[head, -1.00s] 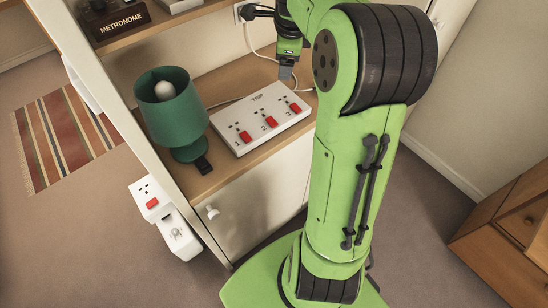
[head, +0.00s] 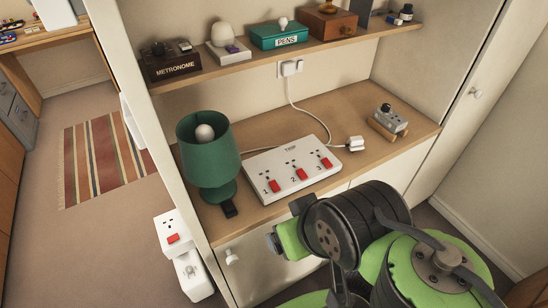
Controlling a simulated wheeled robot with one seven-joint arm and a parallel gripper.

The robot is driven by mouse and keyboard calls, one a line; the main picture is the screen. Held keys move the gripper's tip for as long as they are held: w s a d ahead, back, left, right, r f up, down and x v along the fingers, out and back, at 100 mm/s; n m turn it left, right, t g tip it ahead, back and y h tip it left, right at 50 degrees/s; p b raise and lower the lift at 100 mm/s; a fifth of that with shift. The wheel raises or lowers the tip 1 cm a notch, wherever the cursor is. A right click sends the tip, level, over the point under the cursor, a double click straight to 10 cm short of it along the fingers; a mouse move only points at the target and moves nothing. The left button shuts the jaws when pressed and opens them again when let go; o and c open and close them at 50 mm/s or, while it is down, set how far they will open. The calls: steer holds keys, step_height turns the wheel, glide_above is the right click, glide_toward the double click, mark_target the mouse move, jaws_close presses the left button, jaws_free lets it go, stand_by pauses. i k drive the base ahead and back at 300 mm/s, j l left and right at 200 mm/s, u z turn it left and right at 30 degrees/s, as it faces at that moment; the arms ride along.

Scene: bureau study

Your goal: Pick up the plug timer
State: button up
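A small pale-grey block with a dark round knob (head: 391,119) rests on a small wooden stand (head: 381,131) at the right of the lower shelf. It may be the plug timer, but it is too small to be sure. A white power strip (head: 291,168) with three sockets and red switches lies at the shelf's middle. A white plug (head: 355,143) lies between the strip and the grey block. My arm is folded at the lower right, in front of the cabinet and apart from these things. I cannot make out my gripper's fingers.
A green lamp (head: 210,158) stands left of the strip, with a small black object (head: 229,209) beside its base. An upper shelf (head: 280,56) holds a metronome box (head: 170,65) and a pens box (head: 279,36). A wall socket (head: 290,67) is between the shelves.

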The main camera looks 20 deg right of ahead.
mark_target(393, 122)
steer(key=z, duration=1.6)
